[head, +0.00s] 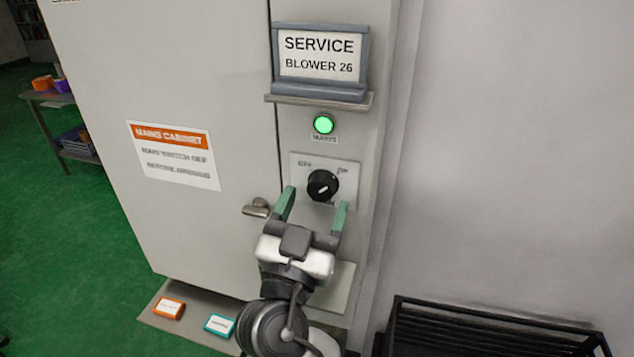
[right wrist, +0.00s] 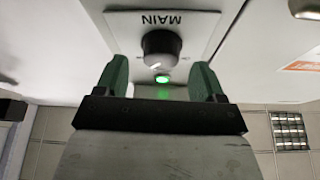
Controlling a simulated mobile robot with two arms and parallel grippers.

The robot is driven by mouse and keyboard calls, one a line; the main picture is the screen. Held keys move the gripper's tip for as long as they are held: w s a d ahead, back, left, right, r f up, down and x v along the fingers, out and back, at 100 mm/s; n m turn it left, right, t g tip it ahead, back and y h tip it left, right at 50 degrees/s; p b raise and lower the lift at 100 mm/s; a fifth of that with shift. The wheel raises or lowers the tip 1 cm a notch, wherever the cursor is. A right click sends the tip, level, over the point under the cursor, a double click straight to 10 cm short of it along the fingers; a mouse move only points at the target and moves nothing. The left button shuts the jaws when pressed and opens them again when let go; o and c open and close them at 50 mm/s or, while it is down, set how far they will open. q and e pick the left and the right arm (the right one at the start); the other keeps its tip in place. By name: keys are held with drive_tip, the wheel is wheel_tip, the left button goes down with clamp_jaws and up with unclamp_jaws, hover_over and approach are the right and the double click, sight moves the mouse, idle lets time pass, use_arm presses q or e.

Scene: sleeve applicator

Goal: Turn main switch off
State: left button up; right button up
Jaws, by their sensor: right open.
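The main switch is a round black knob (head: 323,186) with a white pointer mark, on a pale plate (head: 348,170) on the cabinet front. The pointer tilts toward the upper right in the head view. A green lamp (head: 323,124) above it is lit. My right gripper (head: 312,202) is open and empty, its green fingers just below and to either side of the knob, apart from it. In the right wrist view the knob (right wrist: 161,48) sits beyond the fingertips, between them. My left gripper is not in view.
The cabinet door (head: 185,90) has a handle (head: 257,208) left of the switch. A sign (head: 320,55) reading SERVICE BLOWER 26 stands on a ledge above. A low shelf holds an orange tag (head: 168,307) and a teal tag (head: 219,325). A black rack (head: 480,335) stands lower right.

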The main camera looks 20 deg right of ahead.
drive_tip(key=shift+x, duration=0.75)
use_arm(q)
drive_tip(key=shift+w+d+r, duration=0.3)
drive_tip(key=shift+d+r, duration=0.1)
use_arm(e)
drive_tip(key=shift+r, duration=0.1)
drive_tip(key=c, duration=0.9)
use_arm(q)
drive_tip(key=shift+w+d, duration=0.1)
